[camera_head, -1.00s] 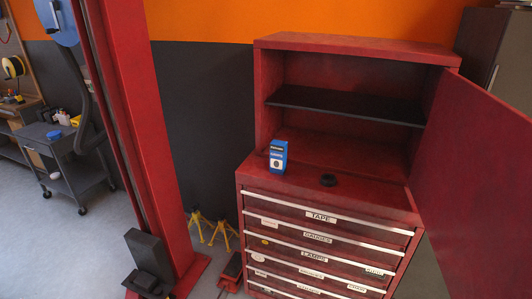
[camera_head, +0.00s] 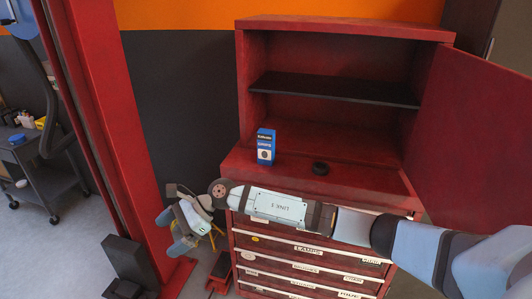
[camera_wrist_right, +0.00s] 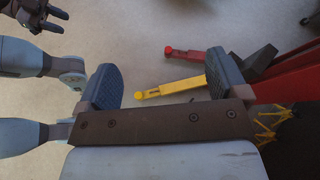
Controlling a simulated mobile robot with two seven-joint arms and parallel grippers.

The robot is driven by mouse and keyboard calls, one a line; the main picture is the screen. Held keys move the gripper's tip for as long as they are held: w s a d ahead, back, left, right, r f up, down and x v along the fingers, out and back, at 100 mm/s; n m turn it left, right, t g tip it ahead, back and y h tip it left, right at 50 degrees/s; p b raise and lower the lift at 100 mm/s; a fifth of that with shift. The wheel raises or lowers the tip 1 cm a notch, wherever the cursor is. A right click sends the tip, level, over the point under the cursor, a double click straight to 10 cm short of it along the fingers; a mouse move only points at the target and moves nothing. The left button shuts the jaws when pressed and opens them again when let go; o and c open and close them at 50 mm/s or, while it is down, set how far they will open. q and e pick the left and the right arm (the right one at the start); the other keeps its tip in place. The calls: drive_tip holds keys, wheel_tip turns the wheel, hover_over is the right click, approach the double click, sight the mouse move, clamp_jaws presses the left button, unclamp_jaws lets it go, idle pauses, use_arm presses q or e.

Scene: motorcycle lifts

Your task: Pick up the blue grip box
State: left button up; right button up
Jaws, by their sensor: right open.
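The blue grip box (camera_head: 266,146) is a small upright blue box with a white and dark front. It stands on the red cabinet's worktop, near its left end, below the black shelf. My right gripper (camera_head: 178,228) is left of the cabinet and lower than the box, clearly apart from it. In the right wrist view, my right gripper (camera_wrist_right: 164,76) is open with nothing between its fingers; the box is not seen there. Part of what looks like my left gripper (camera_wrist_right: 38,15) shows at the upper left of that view; its jaw state is unclear.
A black round object (camera_head: 320,168) lies right of the box. The cabinet door (camera_head: 470,135) stands open at the right. A red lift post (camera_head: 110,130) rises at the left. Labelled drawers (camera_head: 310,262) are below the worktop. A yellow lift arm (camera_wrist_right: 172,88) shows near the floor.

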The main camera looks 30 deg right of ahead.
drive_tip(key=w+d+r+n+h+b, duration=0.1)
drive_tip(key=w+d+r+n+h, duration=0.1)
drive_tip(key=w+d+n+h, duration=0.6)
drive_tip(key=t+h+b, duration=0.2)
drive_tip(key=t+h, duration=0.1)
drive_tip(key=h, duration=0.6)
approach(266, 132)
drive_tip(key=shift+m+g, duration=0.3)
drive_tip(key=x, duration=0.1)
drive_tip(key=p+x, duration=0.1)
drive_tip(key=x, duration=0.2)
drive_tip(key=shift+w+d+f, duration=0.1)
drive_tip(key=shift+w+d, duration=0.3)
drive_tip(key=shift+p+x, duration=0.85)
drive_tip(key=shift+x, duration=2.25)
drive_tip(key=shift+a, duration=0.25)
drive_tip(key=shift+c, duration=0.4)
drive_tip(key=c, duration=1.3)
drive_tip(key=shift+o, duration=0.2)
